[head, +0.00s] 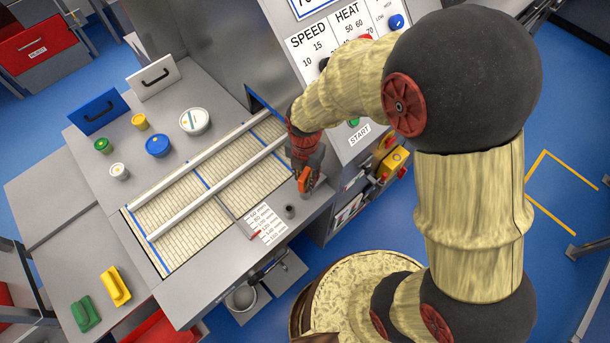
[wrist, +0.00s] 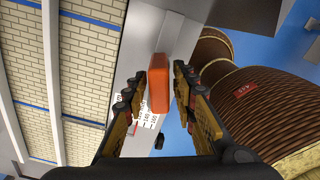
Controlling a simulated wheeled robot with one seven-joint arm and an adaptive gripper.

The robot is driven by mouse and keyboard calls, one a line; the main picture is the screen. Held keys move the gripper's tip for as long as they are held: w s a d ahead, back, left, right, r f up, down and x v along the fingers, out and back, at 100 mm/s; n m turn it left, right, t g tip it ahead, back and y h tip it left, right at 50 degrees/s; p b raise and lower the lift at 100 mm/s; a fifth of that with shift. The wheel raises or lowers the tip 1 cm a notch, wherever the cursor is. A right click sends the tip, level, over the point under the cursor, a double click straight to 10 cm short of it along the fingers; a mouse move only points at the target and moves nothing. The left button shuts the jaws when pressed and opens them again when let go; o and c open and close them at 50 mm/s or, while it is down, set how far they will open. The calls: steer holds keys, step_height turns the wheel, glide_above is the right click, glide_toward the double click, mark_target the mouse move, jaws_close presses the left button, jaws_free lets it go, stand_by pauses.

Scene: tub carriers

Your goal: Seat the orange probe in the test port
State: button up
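The orange probe (head: 303,180) is at the front right of the grey worktop, just below my gripper (head: 307,172). In the wrist view the probe's orange handle (wrist: 158,82) lies between the two fingers (wrist: 158,85), with a narrow gap showing on each side. The fingers are apart and I see no clear contact. The probe's lower end is hidden. A small dark round socket (head: 290,211), seemingly the test port, is on the worktop near the probe; a dark piece (wrist: 159,141) below the handle in the wrist view may be the same socket.
A white scale card (head: 264,224) with a red pointer lies left of the socket. The slatted conveyor (head: 180,225) with white rails runs beyond it. The control panel (head: 345,70) rises behind my gripper. Several tubs, including a blue one (head: 158,145), stand at the back left.

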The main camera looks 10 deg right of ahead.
steer(key=shift+o, duration=0.9)
step_height(320, 180, up, 12)
stand_by(0.5)
